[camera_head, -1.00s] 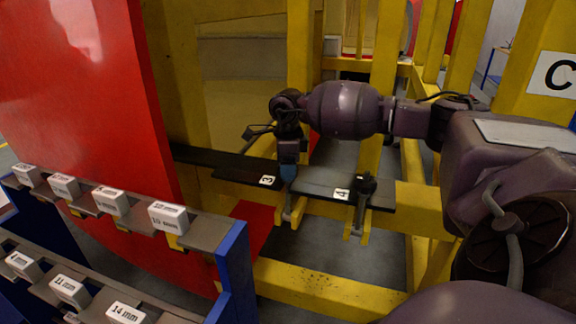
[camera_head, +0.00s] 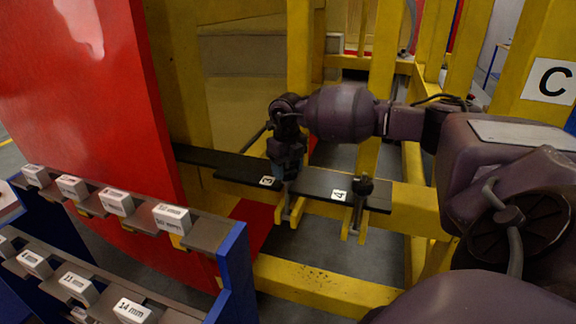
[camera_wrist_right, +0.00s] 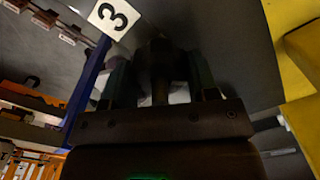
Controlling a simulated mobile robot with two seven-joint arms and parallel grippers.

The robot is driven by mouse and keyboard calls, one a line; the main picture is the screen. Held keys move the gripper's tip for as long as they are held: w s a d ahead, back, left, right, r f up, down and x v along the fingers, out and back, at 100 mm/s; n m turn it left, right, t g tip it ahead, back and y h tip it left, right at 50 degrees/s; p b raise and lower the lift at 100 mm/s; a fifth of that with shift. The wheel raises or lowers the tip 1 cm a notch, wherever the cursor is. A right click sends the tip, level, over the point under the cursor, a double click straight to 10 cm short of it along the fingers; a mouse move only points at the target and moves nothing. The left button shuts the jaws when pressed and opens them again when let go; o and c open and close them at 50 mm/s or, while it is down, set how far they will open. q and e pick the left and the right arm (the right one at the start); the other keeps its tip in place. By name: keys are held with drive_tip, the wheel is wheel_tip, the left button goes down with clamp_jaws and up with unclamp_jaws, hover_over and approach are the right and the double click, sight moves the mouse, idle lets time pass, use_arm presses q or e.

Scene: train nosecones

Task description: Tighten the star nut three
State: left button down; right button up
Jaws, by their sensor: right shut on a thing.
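The label for position 3 (camera_head: 267,181) lies on a dark plate on the yellow frame. My right gripper (camera_head: 286,168) points down just right of that label and is shut on star nut three, which is mostly hidden by the fingers. In the right wrist view the dark nut (camera_wrist_right: 160,62) shows dimly between the two fingers of my right gripper (camera_wrist_right: 160,85), with the 3 label (camera_wrist_right: 113,17) at the upper left. A second dark star nut (camera_head: 363,184) stands beside the label 4 (camera_head: 339,195). My left gripper is not in view.
A large red panel (camera_head: 95,110) rises at the left. A blue rack (camera_head: 234,275) with labelled white boxes (camera_head: 171,218) stands in front of it. Yellow beams (camera_head: 325,288) surround the work spot, and a C sign (camera_head: 552,82) is on the right post.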

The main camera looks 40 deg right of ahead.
drive_tip(key=m+p, duration=0.1)
drive_tip(key=m, duration=0.4)
drive_tip(key=shift+r, duration=0.15)
drive_tip(key=shift+m+p, duration=0.45)
drive_tip(key=shift+m, duration=0.15)
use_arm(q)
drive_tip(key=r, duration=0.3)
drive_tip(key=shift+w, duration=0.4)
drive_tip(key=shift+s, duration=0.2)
use_arm(e)
drive_tip(key=shift+m, duration=0.3)
drive_tip(key=o, duration=0.9)
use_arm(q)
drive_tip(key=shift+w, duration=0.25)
use_arm(e)
drive_tip(key=shift+o, duration=0.2)
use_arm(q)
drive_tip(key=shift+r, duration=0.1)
